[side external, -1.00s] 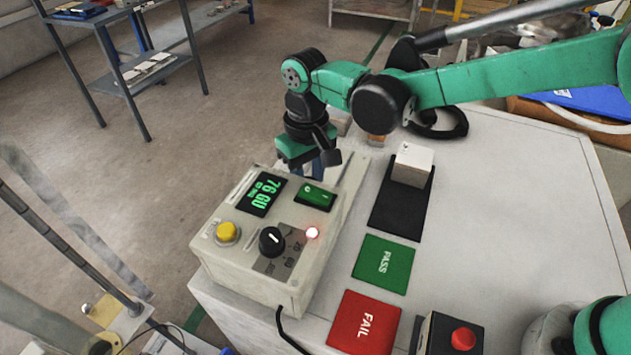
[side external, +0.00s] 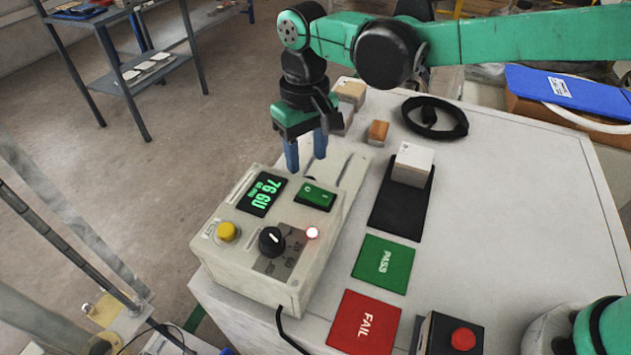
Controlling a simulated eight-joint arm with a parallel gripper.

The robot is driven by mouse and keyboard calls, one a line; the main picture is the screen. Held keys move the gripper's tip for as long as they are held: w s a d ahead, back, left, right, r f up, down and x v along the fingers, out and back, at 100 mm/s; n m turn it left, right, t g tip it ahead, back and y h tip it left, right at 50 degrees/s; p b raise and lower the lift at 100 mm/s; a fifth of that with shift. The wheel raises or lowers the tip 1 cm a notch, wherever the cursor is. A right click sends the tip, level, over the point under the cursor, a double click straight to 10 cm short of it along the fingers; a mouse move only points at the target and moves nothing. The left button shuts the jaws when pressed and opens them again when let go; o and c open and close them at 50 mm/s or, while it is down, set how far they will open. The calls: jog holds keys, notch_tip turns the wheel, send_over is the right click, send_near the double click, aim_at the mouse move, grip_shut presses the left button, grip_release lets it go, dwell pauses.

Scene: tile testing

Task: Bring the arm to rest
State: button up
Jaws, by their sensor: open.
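My gripper (side external: 306,158) has blue fingers that point down, apart and empty. It hangs above the back of the grey-white tester box (side external: 250,262), clear of it. A white tile block (side external: 413,165) sits on the far part of the black mat (side external: 396,212). My arm reaches in from the upper right.
A green PASS pad (side external: 383,263), a red FAIL pad (side external: 363,321) and a red button box (side external: 462,339) lie toward the front. Small wooden blocks (side external: 378,131) and a black ring-shaped item (side external: 434,117) are at the back. The table's right side (side external: 520,220) is clear.

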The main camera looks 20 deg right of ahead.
jog(key=shift+s+a+r, duration=0.1)
jog(key=shift+r, duration=0.5)
